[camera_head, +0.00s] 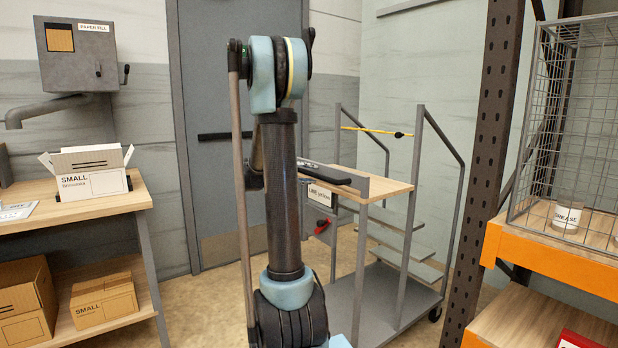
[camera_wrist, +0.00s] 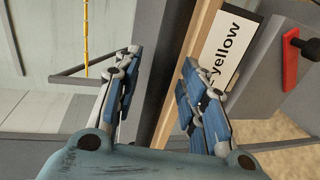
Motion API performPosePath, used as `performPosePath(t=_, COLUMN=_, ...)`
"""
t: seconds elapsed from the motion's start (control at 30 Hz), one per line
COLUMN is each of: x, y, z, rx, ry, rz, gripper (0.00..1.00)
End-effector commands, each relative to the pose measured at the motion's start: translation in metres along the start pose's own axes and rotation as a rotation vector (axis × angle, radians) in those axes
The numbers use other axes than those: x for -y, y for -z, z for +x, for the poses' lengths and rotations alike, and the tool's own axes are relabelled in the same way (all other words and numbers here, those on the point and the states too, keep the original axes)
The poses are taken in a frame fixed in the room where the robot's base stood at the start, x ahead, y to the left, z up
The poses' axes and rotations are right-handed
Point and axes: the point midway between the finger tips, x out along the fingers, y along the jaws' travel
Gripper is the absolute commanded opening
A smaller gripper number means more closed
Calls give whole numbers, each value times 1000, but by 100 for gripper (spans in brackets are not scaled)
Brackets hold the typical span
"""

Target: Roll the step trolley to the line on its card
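The step trolley (camera_head: 390,187) stands right of centre in the head view, with a wooden top, grey posts, steps and a low grey deck. Its white card (camera_head: 319,194) is partly behind my arm; in the wrist view the card (camera_wrist: 232,48) reads "yellow". A red lever (camera_head: 322,226) is below the card and also shows in the wrist view (camera_wrist: 291,72). My gripper (camera_wrist: 158,75) has its blue-padded fingers apart, with a dark grey bar and the wooden edge of the trolley between them. I cannot tell whether they touch. No floor line is visible.
A yellow rod (camera_head: 372,131) with a black end spans behind the trolley top. A rack with an orange beam (camera_head: 560,262) and dark upright (camera_head: 490,150) stands close on the right. A bench (camera_head: 100,205) with boxes is left. A grey door (camera_head: 215,90) is behind.

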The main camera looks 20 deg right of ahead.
Motion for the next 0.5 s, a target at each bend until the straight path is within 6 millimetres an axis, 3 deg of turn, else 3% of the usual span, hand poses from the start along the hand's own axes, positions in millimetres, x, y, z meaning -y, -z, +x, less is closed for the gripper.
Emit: performPosePath(t=0.5, x=1, y=2, z=-84, rx=-4, ry=0, rz=-1, gripper=38)
